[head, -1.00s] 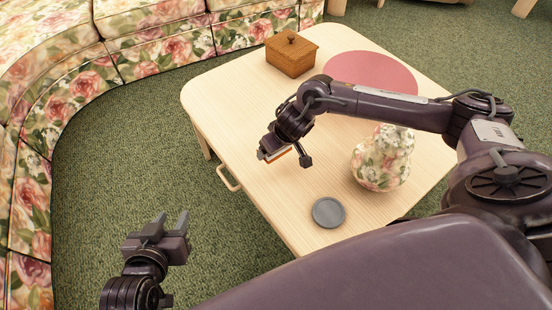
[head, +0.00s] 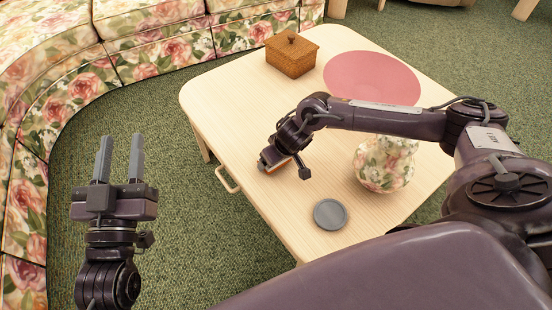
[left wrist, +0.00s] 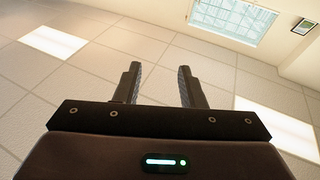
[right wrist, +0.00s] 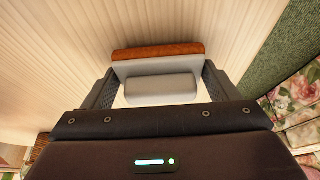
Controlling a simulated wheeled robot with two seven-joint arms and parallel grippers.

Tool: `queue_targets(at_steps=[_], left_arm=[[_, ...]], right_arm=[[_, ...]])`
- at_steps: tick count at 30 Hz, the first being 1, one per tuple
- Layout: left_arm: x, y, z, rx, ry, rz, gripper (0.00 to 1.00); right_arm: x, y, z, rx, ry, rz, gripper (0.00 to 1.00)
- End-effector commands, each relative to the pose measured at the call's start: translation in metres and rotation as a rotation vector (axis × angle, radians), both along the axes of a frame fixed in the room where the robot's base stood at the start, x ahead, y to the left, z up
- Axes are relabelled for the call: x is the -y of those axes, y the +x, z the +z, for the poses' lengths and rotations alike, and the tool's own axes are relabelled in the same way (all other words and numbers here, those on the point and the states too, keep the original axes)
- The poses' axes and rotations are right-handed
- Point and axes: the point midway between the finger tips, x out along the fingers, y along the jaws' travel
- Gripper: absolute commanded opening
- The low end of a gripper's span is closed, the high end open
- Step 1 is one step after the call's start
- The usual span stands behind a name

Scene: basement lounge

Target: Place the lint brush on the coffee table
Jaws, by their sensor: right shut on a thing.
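In the right wrist view the lint brush (right wrist: 160,88) is between the fingers of my right gripper (right wrist: 158,92). It has a grey-white body and an orange-brown strip along its far side. In the head view my right gripper (head: 277,163) is low over the left part of the pale wooden coffee table (head: 240,120), and only a sliver of the brush shows under it. I cannot tell whether the brush touches the tabletop. My left gripper (head: 118,160) is open and empty, left of the table over the carpet. Its spread fingers also show in the left wrist view (left wrist: 158,88).
On the table are a wooden box (head: 291,58), a pink round mat (head: 372,78), a floral vase (head: 382,168) and a grey coaster (head: 330,214). A handle (head: 228,180) sticks out at the table's side. A floral sofa (head: 150,45) stands behind and left.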

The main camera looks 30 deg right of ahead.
Motion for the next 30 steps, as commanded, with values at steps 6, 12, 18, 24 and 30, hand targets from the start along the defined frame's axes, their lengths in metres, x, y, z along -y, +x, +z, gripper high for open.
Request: queue_targets(at_steps=[6, 12, 18, 24, 30], left_arm=[[-0.0017, -0.0022, 0.0144, 0.063, -0.026, 0.002, 0.36], [-0.0017, -0.0022, 0.0143, 0.062, -0.025, 0.002, 0.36], [-0.0017, -0.002, 0.0138, 0.06, -0.024, 0.002, 0.36], [-0.0016, -0.002, 0.0136, 0.059, -0.024, 0.002, 0.36], [-0.0016, -0.002, 0.0135, 0.059, -0.024, 0.002, 0.36]], right_arm=[[0.0, 0.0005, -0.0037, 0.001, 0.0, 0.0, 0.6], [0.0, 0.0004, -0.0036, 0.001, 0.0, 0.0, 0.6], [0.0003, 0.0003, -0.0075, 0.0, -0.001, -0.001, 0.86], [-0.0003, -0.0002, -0.0078, 0.0, 0.001, 0.0, 1.0], [-0.0009, 0.0, -0.005, 0.001, 0.002, 0.002, 1.0]])
